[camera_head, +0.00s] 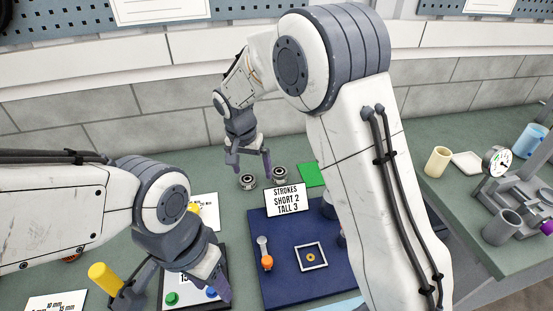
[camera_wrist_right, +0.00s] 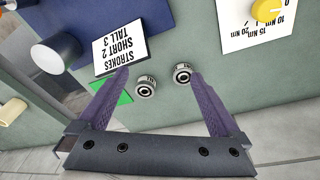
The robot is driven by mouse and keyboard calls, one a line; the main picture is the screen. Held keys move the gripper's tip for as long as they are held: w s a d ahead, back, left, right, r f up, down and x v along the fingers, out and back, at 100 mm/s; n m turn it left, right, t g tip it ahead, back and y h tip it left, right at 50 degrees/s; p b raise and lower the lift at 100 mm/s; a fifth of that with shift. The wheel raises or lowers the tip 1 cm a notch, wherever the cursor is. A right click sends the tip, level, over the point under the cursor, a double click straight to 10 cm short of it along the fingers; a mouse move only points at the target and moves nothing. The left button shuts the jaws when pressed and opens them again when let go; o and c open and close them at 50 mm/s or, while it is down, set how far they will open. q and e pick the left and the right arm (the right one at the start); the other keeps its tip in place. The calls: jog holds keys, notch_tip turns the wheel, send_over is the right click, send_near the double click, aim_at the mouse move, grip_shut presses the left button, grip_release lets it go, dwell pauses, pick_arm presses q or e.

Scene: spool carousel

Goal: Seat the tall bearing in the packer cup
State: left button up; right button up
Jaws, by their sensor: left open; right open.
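Two round metal bearings stand side by side on the green bench, a left bearing (camera_head: 248,182) and a right bearing (camera_head: 280,175). Both also show in the right wrist view, the right one (camera_wrist_right: 146,86) and the left one (camera_wrist_right: 182,74); which is taller I cannot tell. My right gripper (camera_head: 251,166) is open and empty above them, its fingers (camera_wrist_right: 160,78) on either side of the pair in the wrist view. My left gripper (camera_head: 178,287) is open above a panel with coloured buttons. I cannot clearly pick out the packer cup; my right arm hides part of the blue board (camera_head: 286,282).
A sign (camera_head: 286,200) reads "STROKES SHORT 2 TALL 3". The blue board carries an orange-tipped lever (camera_head: 266,262) and a square frame (camera_head: 311,257). A green patch (camera_head: 311,174) lies right of the bearings. A yellow cylinder (camera_head: 105,278) stands near my left gripper.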

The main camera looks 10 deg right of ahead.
jog(key=w+d+f+m+h+p, duration=0.1)
jog(key=w+d+f+m+p, duration=0.3)
jog(key=w+d, duration=0.45)
jog(key=m, duration=0.2)
send_over(279, 171)
jog(key=a, duration=0.2)
jog(key=f, duration=0.4)
jog(key=shift+s+d+f, duration=0.15)
jog(key=shift+s+d, duration=0.05)
jog(key=shift+s, duration=0.2)
jog(key=shift+d+f+p, duration=0.1)
jog(key=shift+f+p, duration=0.2)
jog(key=shift+f, duration=0.1)
jog(key=shift+w+d+f+p, duration=0.1)
jog(key=shift+d+f+p, duration=0.05)
jog(key=shift+f+p, duration=0.35)
jog(key=p+x, duration=0.2)
jog(key=x, duration=0.1)
jog(key=shift+d, duration=0.2)
jog(key=shift+d+f, duration=0.1)
jog(key=shift+f, duration=0.55)
pick_arm(q)
notch_tip(279, 171, up, 9)
jog(key=shift+r, duration=0.2)
pick_arm(e)
jog(key=shift+w, duration=0.1)
grip_shut()
